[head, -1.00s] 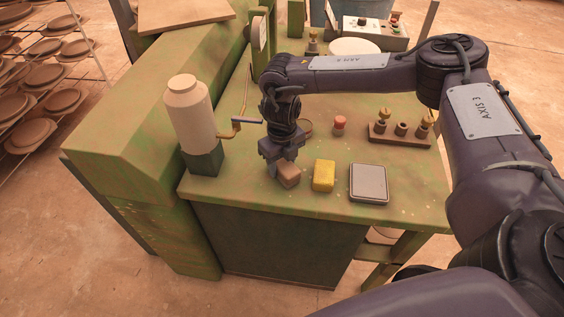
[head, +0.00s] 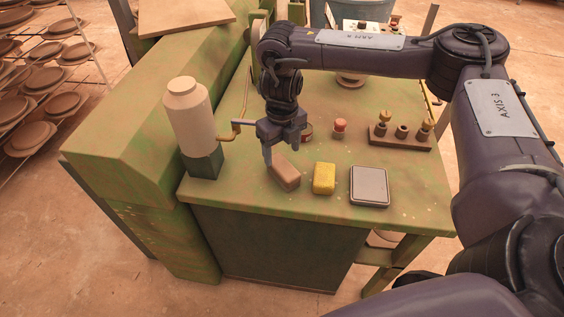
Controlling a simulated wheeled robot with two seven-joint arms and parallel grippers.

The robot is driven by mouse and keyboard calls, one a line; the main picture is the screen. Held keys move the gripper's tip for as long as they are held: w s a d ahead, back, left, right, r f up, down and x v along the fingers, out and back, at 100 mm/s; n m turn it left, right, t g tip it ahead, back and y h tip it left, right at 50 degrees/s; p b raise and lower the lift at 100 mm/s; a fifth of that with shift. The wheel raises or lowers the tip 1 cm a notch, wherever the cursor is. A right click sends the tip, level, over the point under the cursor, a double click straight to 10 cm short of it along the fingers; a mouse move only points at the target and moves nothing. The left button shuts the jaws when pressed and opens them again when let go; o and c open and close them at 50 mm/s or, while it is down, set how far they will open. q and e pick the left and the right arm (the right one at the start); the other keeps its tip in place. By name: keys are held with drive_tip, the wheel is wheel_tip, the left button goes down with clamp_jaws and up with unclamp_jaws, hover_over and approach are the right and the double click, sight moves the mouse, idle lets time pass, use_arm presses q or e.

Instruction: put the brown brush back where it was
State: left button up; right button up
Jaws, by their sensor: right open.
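The brown brush (head: 285,175), a small block-like piece, lies on the green bench top (head: 240,191) near its front edge, left of a yellow block. My right gripper (head: 280,151) is open and empty, pointing down just above and behind the brush. One finger shows at the left of the brush's far end. I cannot tell whether it touches the brush. My left gripper is not in view.
A yellow sponge-like block (head: 324,178) and a grey square tin (head: 369,185) stand right of the brush. A pale bottle (head: 190,110) stands left. Behind are a red-topped piece (head: 340,126) and a brown holder (head: 400,140) with several fittings.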

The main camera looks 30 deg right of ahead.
sight(282, 165)
wheel_tip(282, 165, up, 6)
drive_tip(key=shift+f+p, duration=0.25)
drive_tip(key=shift+p, duration=0.15)
drive_tip(key=shift+f, duration=0.1)
